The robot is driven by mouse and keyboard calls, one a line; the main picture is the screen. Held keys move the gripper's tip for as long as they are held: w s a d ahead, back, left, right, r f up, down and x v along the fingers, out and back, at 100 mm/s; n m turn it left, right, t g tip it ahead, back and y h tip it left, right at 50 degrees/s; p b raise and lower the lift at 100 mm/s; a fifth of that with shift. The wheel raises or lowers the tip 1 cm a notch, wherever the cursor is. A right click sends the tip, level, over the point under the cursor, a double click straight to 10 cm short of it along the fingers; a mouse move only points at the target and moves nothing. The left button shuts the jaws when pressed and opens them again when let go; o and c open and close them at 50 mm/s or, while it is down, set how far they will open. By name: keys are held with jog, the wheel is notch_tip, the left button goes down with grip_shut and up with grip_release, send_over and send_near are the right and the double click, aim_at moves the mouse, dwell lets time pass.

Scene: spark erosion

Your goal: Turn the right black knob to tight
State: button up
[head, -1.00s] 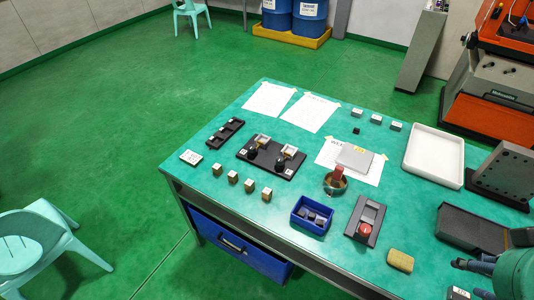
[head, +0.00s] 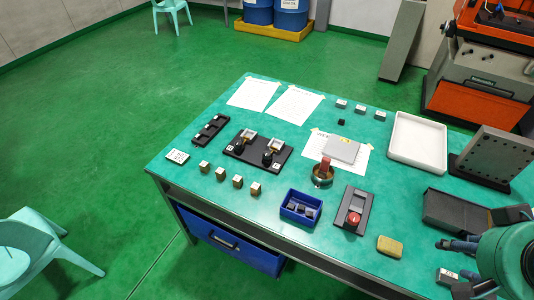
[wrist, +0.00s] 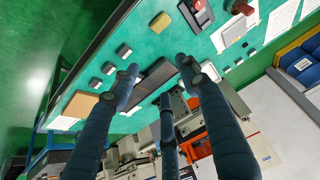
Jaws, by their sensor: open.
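A black base plate (head: 284,162) near the table's left middle carries two small clamps, each with a black knob at its front. The right black knob (head: 267,159) stands in front of the right clamp (head: 275,145). The left black knob (head: 239,149) is beside it. Whether either knob is tight cannot be read at this size. My gripper (head: 450,266) is at the lower right, over the table's near right corner, far from the knobs. It also shows in the wrist view (wrist: 158,76), fingers spread and empty. The knobs do not show clearly there.
Several small blocks (head: 221,173) stand in front of the plate. A white tray (head: 395,152) is behind.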

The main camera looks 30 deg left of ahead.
jog(key=w+a+r+n+g+p, duration=0.1)
jog(key=w+a+r+n+p, duration=0.2)
jog(key=w, duration=0.4)
jog(key=w+a+r+n+p, duration=0.1)
jog(key=w+a+r+p, duration=0.3)
jog(key=w, duration=0.4)
jog(key=w+a+f+n+g+y+p, duration=0.15)
jog(key=w+a+n+p, duration=0.3)
jog(key=w+a, duration=1.05)
jog(key=w+a+f+n+g+p, duration=0.1)
jog(key=w+a+f+n+p, duration=0.2)
jog(key=a, duration=0.6)
jog(key=w+a+f+n+g+p, duration=0.1)
jog(key=w+a+f+p, duration=0.1)
jog(key=a+f, duration=0.55)
jog(key=s+a+f+n+g+h+p, duration=0.1)
jog(key=a+f+n+p, duration=0.2)
jog(key=a+f, duration=1.1)
jog(key=a+p, duration=0.2)
jog(key=a, duration=0.1)
jog(key=shift+s+a+n, duration=0.3)
jog(key=shift+a+n, duration=0.05)
jog(key=shift+a, duration=0.05)
jog(key=shift+f+h, duration=0.25)
